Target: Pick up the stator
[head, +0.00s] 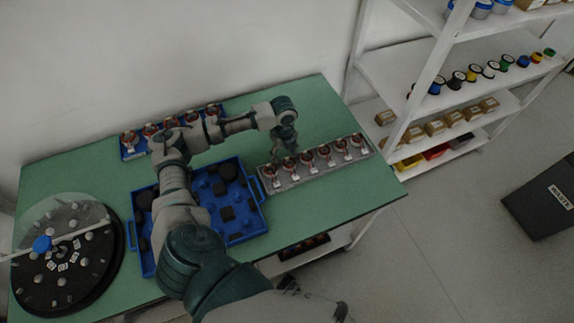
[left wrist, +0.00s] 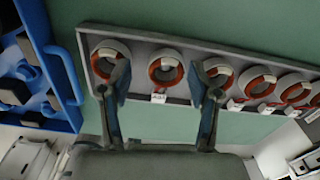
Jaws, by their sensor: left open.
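A grey tray (head: 318,177) on the green table holds a row of several stators, light rings with red-brown windings. My left gripper (head: 287,152) is over the left part of this tray. In the left wrist view its two fingers (left wrist: 162,90) are spread and empty. A stator (left wrist: 165,68) shows in the gap between them. The left fingertip overlaps another stator (left wrist: 110,60), and the right fingertip overlaps a third (left wrist: 216,72). I cannot tell how high the fingertips are above the tray. My right gripper is not in view.
A blue bin (head: 257,222) with dark parts stands left of the grey tray. A blue tray (head: 130,154) with similar parts lies at the back. A round dark fixture (head: 95,267) is at the left. White shelves (head: 400,75) stand to the right. Green table is bare behind the grey tray.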

